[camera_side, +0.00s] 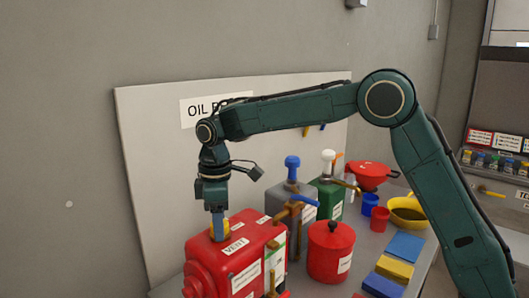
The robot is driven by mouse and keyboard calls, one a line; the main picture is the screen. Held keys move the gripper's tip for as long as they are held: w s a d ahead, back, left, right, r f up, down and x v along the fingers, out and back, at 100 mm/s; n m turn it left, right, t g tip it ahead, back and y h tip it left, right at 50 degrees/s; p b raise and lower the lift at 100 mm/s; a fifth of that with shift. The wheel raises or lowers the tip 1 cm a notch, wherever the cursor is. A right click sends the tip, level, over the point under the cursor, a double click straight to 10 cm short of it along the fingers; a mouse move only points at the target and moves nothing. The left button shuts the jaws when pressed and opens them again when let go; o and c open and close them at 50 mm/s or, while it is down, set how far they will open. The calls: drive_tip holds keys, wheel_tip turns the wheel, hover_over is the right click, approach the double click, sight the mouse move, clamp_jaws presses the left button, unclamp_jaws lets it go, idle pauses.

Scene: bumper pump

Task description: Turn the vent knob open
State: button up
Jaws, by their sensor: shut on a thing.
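A red machine (237,262) stands at the front left of the bench, with a white "VENT" label (235,246) on its top.
A grey can with a blue top (292,168), a green can with a white top (329,193) and a red lidded pot (330,252) stand close to the right. Cups, a yellow bowl (407,211) and coloured blocks (394,268) lie further right. A white board (150,180) rises behind.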

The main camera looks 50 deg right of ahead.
idle(0.5)
drive_tip(key=o, duration=1)
drive_tip(key=shift+r, duration=0.1)
wheel_tip(320, 180, up, 14)
drive_tip(key=shift+f, duration=0.15)
idle(0.4)
